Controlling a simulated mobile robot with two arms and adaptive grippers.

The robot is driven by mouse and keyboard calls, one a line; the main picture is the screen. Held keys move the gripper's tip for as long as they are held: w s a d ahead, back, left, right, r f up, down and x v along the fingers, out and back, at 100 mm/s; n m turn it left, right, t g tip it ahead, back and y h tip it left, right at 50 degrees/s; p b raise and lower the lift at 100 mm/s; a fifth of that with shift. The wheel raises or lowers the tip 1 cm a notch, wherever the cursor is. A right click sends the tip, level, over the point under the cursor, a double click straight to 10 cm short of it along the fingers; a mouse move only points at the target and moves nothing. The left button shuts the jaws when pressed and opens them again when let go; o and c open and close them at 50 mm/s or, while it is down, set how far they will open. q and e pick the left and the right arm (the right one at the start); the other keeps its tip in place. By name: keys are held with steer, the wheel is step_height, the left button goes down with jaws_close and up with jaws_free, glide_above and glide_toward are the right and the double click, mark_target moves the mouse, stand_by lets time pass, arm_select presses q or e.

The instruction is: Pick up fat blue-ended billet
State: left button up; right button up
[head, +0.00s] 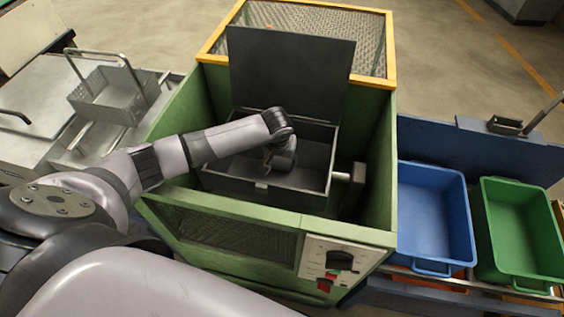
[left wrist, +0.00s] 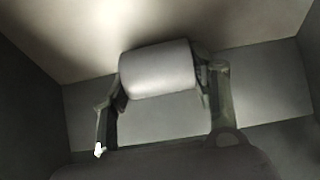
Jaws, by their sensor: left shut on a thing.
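A fat pale-grey cylindrical billet (left wrist: 157,68) lies across the jaws of my left gripper (left wrist: 162,84) in the left wrist view. The fingers are on either side of it, at its two ends, and the gripper is shut on it. No blue end shows, as the fingers cover the ends. In the head view my left gripper (head: 268,158) is down inside the open dark furnace box (head: 312,178), and the billet is hidden there by my arm. My right gripper is not in view.
The box's raised lid (head: 290,70) stands behind the arm. Green furnace walls (head: 378,170) surround the box. A blue bin (head: 432,210) and a green bin (head: 522,230) stand at the right. A metal basket (head: 112,95) sits on the left bench.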

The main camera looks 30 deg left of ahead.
arm_select(q)
jaws_close()
steer(key=shift+w+r, duration=0.1)
stand_by(0.4)
steer(key=shift+r, duration=0.1)
